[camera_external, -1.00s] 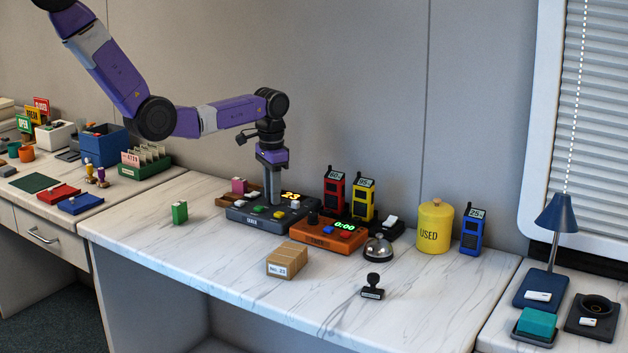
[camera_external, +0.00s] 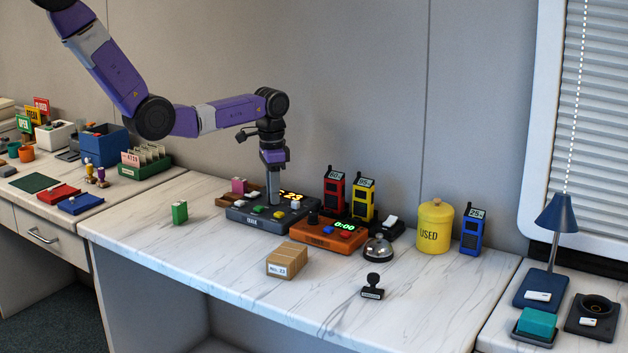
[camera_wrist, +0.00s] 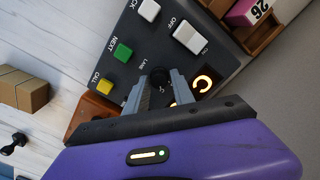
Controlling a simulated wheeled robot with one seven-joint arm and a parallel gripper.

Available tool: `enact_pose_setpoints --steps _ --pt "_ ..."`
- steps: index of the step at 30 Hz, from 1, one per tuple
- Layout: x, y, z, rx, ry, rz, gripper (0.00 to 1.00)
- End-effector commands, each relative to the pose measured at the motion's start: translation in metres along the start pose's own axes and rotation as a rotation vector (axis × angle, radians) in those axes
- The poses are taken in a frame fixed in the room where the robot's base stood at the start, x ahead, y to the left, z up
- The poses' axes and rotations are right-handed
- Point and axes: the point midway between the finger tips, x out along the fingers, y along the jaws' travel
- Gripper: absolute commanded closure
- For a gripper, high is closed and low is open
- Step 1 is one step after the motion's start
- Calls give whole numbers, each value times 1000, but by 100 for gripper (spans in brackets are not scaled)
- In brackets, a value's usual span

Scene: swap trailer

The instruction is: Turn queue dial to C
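The queue console (camera_external: 252,222) is a dark grey box on the white marbled counter, with white, green and yellow buttons and a lit amber display (camera_external: 291,194). In the wrist view the console (camera_wrist: 135,50) shows tilted, with a LANE label and a round amber mark on the display (camera_wrist: 203,83). The queue dial (camera_wrist: 160,74) is a small black knob near the LANE label. My gripper (camera_wrist: 159,82) points down with one grey finger on each side of the dial, apparently closed on it. In the external view my gripper (camera_external: 274,200) stands over the console; the dial is hidden there. The dial's letters are unreadable.
An orange timer box (camera_external: 325,238) stands close to the right of the console, with red (camera_external: 334,191) and yellow (camera_external: 363,198) handsets behind it. A pink block (camera_external: 238,186) in a brown tray is behind left.

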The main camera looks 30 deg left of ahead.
Motion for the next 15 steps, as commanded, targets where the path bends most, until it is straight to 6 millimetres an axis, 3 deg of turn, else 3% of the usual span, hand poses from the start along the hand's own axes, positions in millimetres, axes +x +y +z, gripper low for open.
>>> enact_pose_setpoints --steps 2,15 --pt "-1 0 -1 0 1 0 53" --pt "-7 0 0 -1 -2 0 53"
